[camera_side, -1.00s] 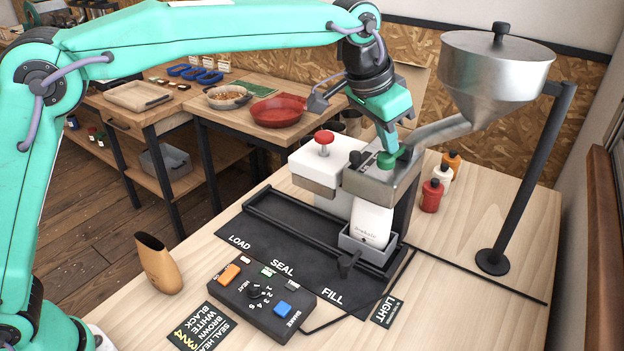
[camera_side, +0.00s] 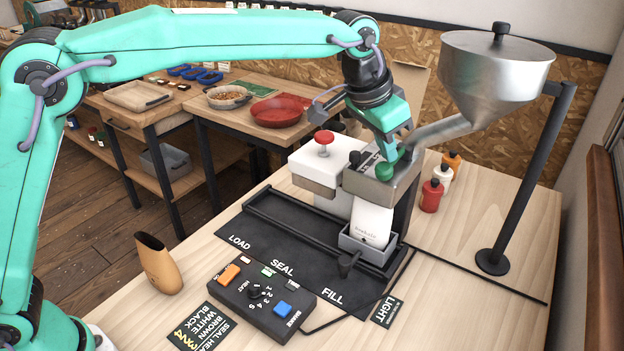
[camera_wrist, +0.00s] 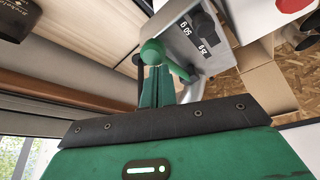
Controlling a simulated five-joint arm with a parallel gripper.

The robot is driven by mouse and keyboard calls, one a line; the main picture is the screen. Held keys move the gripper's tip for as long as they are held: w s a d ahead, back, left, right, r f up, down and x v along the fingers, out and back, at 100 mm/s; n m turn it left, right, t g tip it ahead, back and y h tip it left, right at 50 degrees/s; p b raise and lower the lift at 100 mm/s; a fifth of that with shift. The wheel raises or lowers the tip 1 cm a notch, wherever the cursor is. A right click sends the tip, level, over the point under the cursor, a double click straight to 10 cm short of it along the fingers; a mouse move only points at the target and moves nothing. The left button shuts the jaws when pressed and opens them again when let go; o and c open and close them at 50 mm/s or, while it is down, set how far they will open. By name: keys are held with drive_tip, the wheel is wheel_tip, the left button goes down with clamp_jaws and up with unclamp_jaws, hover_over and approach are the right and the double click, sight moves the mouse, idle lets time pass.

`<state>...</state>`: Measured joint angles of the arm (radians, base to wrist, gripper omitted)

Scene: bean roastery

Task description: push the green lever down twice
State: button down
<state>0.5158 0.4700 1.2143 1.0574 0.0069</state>
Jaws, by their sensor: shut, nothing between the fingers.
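The green lever's round knob (camera_side: 384,171) is at the front of the metal filler box (camera_side: 408,178). In the wrist view the knob (camera_wrist: 152,51) is just past my fingertips, with its green arm (camera_wrist: 178,68) running to the box. My gripper (camera_side: 392,151) is shut and empty, angled down from above. Its fingertips (camera_wrist: 157,70) overlap the knob in the picture and look to be touching or very close to it. A white pouch (camera_side: 371,223) stands in a grey holder (camera_side: 370,243) under the box.
A steel hopper (camera_side: 497,70) on a dark post (camera_side: 531,180) rises at the right, its chute leading to the box. A white unit with a red knob (camera_side: 324,138) stands left of it. Small bottles (camera_side: 431,195) stand to the right. The front bench holds a control box (camera_side: 262,305).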

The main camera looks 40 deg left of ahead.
drive_tip(key=shift+r, duration=3.05)
drive_tip(key=shift+r, duration=2.45)
drive_tip(key=shift+f, duration=0.2)
drive_tip(key=shift+f, duration=3.1)
